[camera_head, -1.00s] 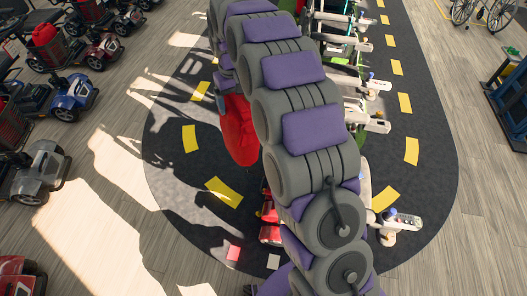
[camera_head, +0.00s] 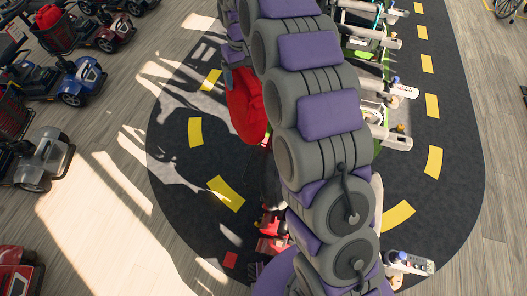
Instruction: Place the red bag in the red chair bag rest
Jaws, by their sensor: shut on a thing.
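The red bag (camera_head: 245,105) hangs on the left side of my grey and purple arm, above the dark mat. My gripper (camera_head: 228,76) is at the top left end of the bag and is shut on it; the fingertips are mostly hidden. My arm covers part of the bag's right side. Red parts of a chair or scooter (camera_head: 270,240) show low beside my arm. The rest of it is hidden, so I cannot tell whether it is the red chair, and no bag rest is clearly visible.
Chairs with white armrests (camera_head: 392,135) stand in a row right of my arm. Several scooters line the left, including a blue one (camera_head: 78,82) and a grey one (camera_head: 42,160). The mat's left part (camera_head: 175,165) is clear.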

